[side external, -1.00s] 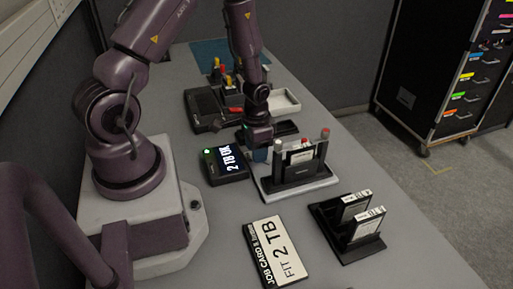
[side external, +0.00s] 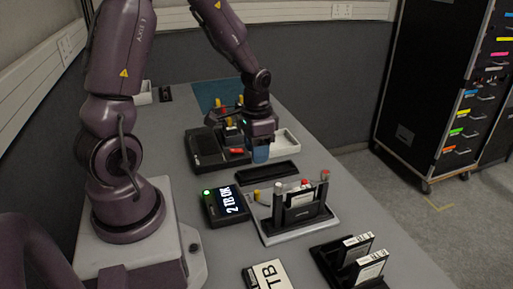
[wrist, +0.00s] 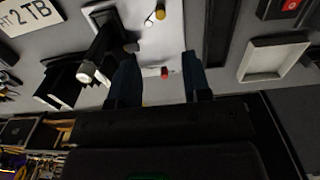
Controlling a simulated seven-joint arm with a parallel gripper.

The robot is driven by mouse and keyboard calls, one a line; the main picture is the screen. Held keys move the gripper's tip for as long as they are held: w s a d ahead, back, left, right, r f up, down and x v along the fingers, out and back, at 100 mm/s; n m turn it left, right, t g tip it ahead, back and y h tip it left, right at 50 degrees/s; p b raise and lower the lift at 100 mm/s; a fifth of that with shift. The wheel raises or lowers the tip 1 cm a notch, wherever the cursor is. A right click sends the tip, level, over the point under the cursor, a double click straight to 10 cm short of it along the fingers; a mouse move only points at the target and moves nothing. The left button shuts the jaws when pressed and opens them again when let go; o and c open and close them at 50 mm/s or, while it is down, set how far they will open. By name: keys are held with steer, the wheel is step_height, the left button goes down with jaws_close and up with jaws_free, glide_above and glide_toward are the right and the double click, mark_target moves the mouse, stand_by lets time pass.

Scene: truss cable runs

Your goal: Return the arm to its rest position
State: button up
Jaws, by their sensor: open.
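My gripper (side external: 261,152) hangs over the bench behind the dock, with its blue fingertips pointing down. In the wrist view its two fingers (wrist: 161,75) stand apart with nothing between them. The dock (side external: 300,222) has a pale base, a dark upright holder with a cartridge standing in it, and red, yellow and grey knobs. My gripper is clear of the dock. A red knob (wrist: 165,72) shows between the fingers in the wrist view, below them. A small display (side external: 224,205) left of the dock reads "2 TB OK" with a green light lit.
A black rack (side external: 335,272) holds two cartridges at the front right. A job card (side external: 268,275) lies beside it. A black strip (side external: 267,171), a white tray (side external: 286,145) and a dark case (side external: 205,148) lie near my gripper. A drawer cabinet (side external: 425,100) stands beyond the bench.

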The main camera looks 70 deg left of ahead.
stand_by(0.3)
steer(key=s+d+r+t, duration=0.2)
steer(key=s+d+r, duration=0.1)
steer(key=r, duration=0.3)
steer(key=s+d+r+t, duration=0.1)
steer(key=s+d+r, duration=0.1)
steer(key=d+r, duration=0.3)
steer(key=s+d+r+t, duration=0.2)
steer(key=s+d+r, duration=0.1)
steer(key=r, duration=0.5)
steer(key=shift+s+d+r+t, duration=0.3)
steer(key=shift+d, duration=0.5)
